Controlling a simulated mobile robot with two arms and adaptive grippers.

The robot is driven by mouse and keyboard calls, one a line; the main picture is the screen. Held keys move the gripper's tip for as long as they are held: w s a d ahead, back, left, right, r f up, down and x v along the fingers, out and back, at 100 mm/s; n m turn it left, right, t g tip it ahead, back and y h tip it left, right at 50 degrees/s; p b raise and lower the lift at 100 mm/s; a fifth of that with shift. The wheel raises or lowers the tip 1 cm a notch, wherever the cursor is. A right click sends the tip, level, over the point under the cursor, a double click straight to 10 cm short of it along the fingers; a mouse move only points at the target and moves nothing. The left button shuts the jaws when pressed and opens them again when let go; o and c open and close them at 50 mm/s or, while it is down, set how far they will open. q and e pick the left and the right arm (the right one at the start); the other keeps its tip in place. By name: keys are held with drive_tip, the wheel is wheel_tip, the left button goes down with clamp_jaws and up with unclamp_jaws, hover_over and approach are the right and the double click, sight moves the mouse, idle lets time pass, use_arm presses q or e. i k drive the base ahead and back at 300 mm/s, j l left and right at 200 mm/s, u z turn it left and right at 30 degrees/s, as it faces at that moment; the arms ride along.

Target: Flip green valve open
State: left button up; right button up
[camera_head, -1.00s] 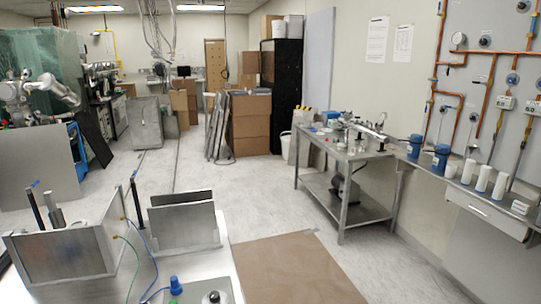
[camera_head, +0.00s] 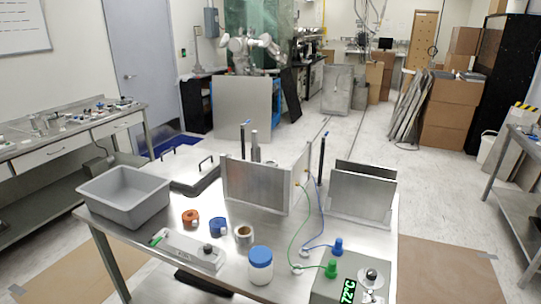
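At this size I cannot tell whether the green valve is open or shut. Neither of my grippers is in view.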

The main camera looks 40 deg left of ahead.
sight(167, 234)
drive_tip(key=u, duration=2.1)
